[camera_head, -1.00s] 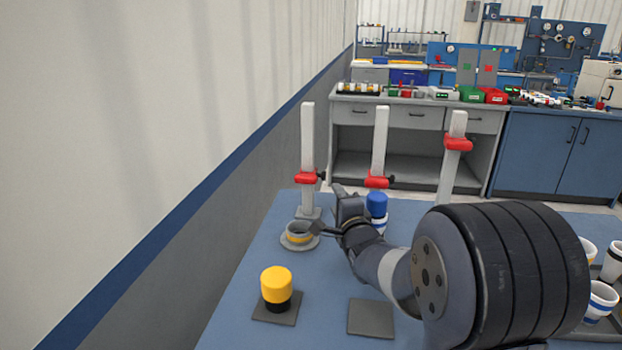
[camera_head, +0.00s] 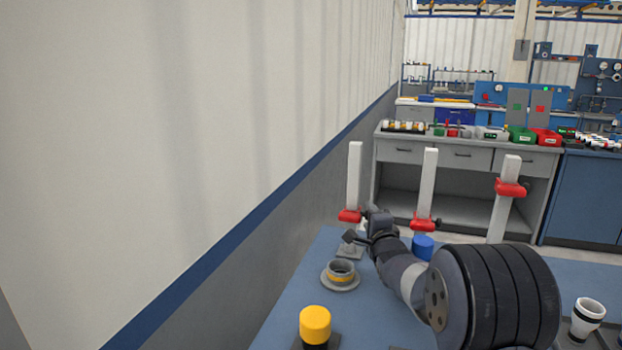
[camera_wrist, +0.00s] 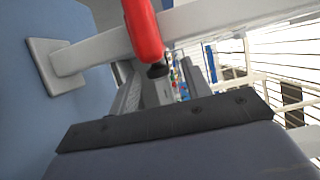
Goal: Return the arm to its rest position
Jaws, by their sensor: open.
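My gripper (camera_head: 358,228) is open and empty in the head view. It hangs just above and to the right of a grey cup-shaped piece with a yellow band (camera_head: 341,278), apart from it. That piece stands on a round grey base on the blue table. In the wrist view my gripper (camera_wrist: 170,82) faces a light grey post (camera_wrist: 90,55) with a red clamp (camera_wrist: 143,28). Whether it touches the post cannot be told. My arm partly hides the blue-topped piece (camera_head: 423,246) behind it.
Three upright posts with red clamps (camera_head: 349,215) line the table's far edge. A yellow-topped black piece (camera_head: 315,325) stands at the front left of the blue table (camera_head: 290,305). A white cup (camera_head: 587,315) stands at the right. A wall (camera_head: 200,130) runs along the left.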

